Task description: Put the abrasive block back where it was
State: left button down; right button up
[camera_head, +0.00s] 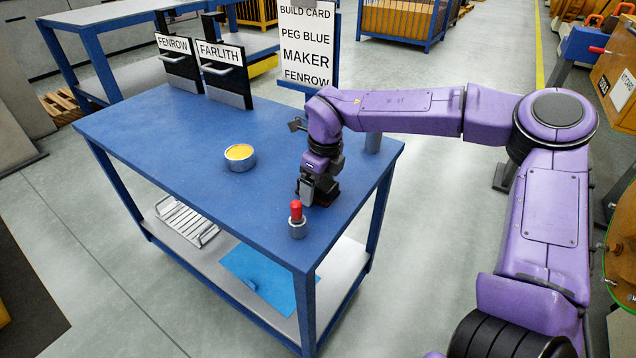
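My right gripper (311,192) is low over the right part of the blue table (190,140), pointing down. A small dark block with a brownish edge (327,196), which looks like the abrasive block, is at its fingers, on or just above the tabletop. The fingers partly hide the block, and I cannot tell whether they are closed on it. My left gripper is not in view.
A red-topped peg in a grey holder (297,228) stands close in front of the gripper. A round tin with yellow contents (240,157) is left of it. A build card (306,40) and the FENROW (173,45) and FARLITH (221,54) signs stand behind. The table's left part is clear.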

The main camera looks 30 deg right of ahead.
aim_at(324, 182)
notch_tip(324, 182, up, 12)
jog(key=s, duration=0.1)
jog(key=shift+s+d+r+p, duration=0.2)
jog(key=shift+d+p, duration=0.05)
jog(key=shift+p, duration=0.2)
